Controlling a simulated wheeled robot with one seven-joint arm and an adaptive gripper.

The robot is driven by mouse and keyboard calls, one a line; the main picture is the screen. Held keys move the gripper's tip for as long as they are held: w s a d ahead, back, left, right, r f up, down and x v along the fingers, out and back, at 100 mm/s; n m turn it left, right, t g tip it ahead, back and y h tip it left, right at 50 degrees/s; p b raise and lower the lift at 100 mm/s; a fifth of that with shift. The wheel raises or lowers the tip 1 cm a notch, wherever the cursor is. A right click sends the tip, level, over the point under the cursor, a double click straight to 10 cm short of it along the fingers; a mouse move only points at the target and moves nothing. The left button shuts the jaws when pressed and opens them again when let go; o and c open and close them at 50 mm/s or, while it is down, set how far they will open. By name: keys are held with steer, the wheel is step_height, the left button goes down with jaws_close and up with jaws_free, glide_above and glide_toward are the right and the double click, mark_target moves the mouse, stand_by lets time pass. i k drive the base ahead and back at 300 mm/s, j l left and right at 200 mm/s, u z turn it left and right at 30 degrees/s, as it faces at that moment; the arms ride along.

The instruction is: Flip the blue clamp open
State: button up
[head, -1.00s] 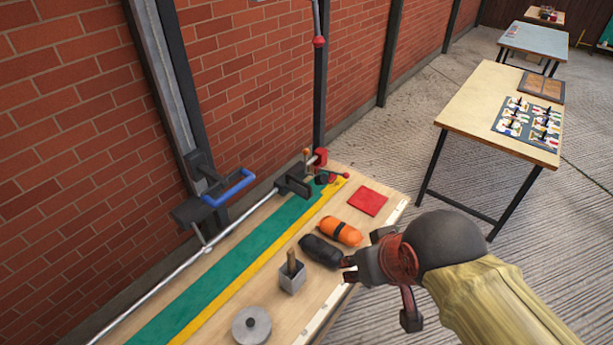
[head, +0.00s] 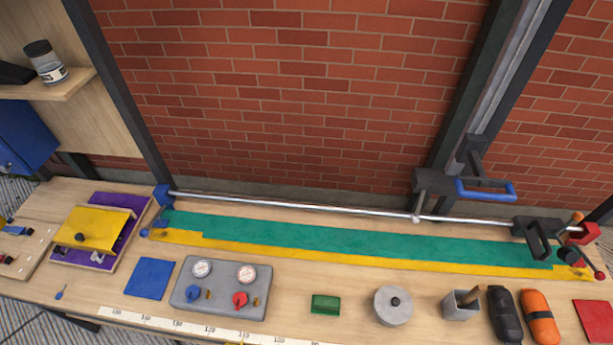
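Several blue parts show in the head view, and I cannot tell for sure which one is the blue clamp. A small blue-handled clamp (head: 17,230) lies on a light wooden board (head: 32,246) at the far left edge; it is too small and cut off to tell whether it is open or shut. A blue end block (head: 162,195) sits at the left end of the long metal rod. A dark bracket with a blue U-shaped handle (head: 487,190) stands on the rod at the right. My gripper is outside the view.
The bench holds a yellow plate (head: 92,228) on a purple tray, a blue square (head: 150,279), a grey gauge box (head: 200,296), a green block (head: 325,305) and a grey disc (head: 393,305). The metal rod (head: 300,207) runs along the back before the brick wall. The green strip is clear.

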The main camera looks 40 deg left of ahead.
mark_target(155, 219)
steer(key=u, duration=3.05)
steer(key=i+z, duration=0.25)
steer(key=i+j+z, duration=0.3)
steer(key=i, duration=0.15)
steer(key=i+l, duration=0.05)
